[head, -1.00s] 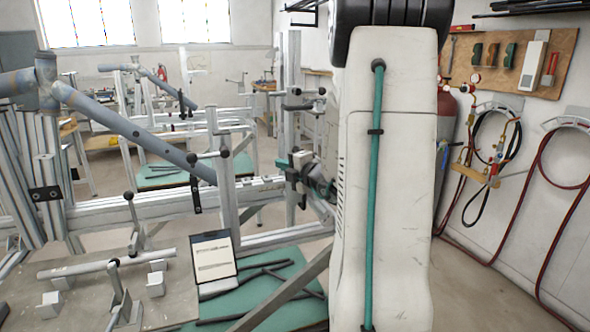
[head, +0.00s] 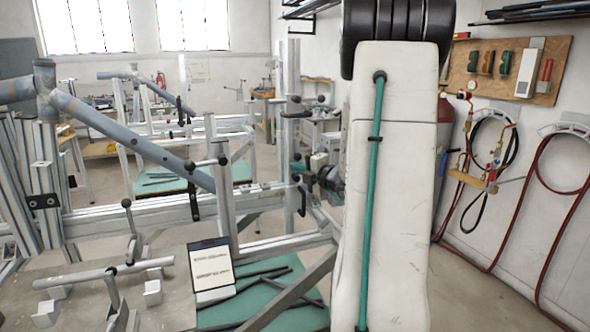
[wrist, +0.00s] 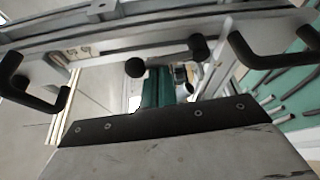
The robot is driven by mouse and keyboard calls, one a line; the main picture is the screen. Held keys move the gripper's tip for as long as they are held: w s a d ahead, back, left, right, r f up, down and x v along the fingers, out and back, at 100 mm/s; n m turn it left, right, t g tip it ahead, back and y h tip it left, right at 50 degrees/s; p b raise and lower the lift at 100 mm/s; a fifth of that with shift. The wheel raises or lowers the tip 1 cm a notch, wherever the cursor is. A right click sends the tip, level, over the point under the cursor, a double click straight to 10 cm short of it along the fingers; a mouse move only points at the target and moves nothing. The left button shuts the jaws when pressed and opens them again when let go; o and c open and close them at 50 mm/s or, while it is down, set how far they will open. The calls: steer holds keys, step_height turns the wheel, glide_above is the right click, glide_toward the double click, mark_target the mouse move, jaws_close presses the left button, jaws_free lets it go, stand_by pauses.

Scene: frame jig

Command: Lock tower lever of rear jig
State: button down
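The aluminium frame jig spans the left and middle of the head view, with an upright tower post (head: 292,85) and a black lever handle (head: 295,114) on it. Another black hooked handle (head: 302,201) hangs lower, beside the end of my arm. My gripper (head: 300,167), teal and black, is left of my white column, which hides part of the arm. In the wrist view, teal gripper parts (wrist: 152,90) show beyond a black-edged plate. Two black ball knobs (wrist: 135,67) (wrist: 198,46) stand ahead, with bent black handles (wrist: 268,55) (wrist: 35,92) at either side. The finger opening is unclear.
A nearer post carries black-knobbed levers (head: 222,161). A blue-grey tube (head: 130,132) slopes across the left. Hoses (head: 545,215) hang on the right wall.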

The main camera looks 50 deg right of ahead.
steer(key=shift+a, duration=0.1)
steer(key=s+a, duration=0.4)
steer(key=s, duration=0.4)
steer(key=shift+a, duration=0.4)
